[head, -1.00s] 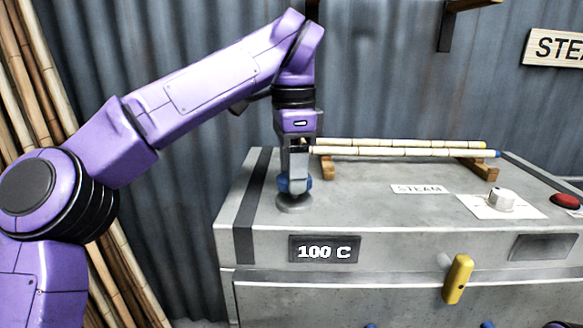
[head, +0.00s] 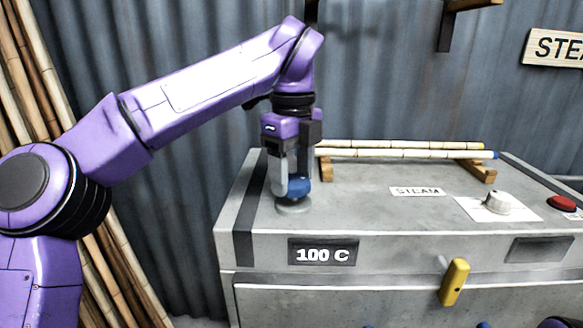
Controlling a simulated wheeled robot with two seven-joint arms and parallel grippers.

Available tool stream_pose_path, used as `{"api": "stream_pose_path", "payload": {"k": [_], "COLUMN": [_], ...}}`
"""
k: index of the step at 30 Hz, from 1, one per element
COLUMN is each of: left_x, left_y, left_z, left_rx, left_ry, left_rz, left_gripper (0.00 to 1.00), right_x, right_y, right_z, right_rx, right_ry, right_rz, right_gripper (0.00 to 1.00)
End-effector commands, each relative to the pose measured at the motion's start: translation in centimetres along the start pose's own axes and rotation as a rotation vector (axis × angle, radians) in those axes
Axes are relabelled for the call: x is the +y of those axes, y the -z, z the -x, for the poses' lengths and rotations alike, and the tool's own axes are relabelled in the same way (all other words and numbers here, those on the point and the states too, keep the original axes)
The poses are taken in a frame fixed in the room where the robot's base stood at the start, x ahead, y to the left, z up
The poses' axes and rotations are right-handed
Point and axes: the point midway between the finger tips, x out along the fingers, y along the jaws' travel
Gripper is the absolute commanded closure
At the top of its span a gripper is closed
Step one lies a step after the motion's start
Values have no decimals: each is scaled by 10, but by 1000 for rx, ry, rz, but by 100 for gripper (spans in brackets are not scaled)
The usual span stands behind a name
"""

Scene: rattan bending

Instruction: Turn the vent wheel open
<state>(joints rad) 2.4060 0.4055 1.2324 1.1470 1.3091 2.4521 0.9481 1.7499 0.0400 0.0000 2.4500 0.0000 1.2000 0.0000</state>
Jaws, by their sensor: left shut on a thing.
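The vent wheel (head: 298,187) is a small blue knob on a round grey base (head: 293,207) at the left of the steam box top. My left gripper (head: 292,184) points straight down and is shut on the vent wheel, with a grey finger on its left side. The fingers hide part of the wheel, so its turn angle is hard to read. My right gripper is not in view; only a bit of purple shows at the bottom right corner.
Two rattan poles (head: 400,152) lie on wooden rests behind. Bamboo poles (head: 35,90) lean at the far left.

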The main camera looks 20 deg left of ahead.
Motion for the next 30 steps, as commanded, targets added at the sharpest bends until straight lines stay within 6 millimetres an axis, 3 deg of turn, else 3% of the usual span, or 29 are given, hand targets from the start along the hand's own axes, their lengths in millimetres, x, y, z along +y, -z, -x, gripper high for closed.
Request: {"api": "stream_pose_path", "payload": {"k": [30], "left_x": [1], "left_y": [2], "left_z": [2], "left_rx": [8], "left_ry": [-8], "left_rz": [-966], "left_gripper": [71], "right_x": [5], "right_y": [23], "right_z": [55], "right_rx": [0], "right_ry": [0], "right_rz": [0], "right_gripper": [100]}}
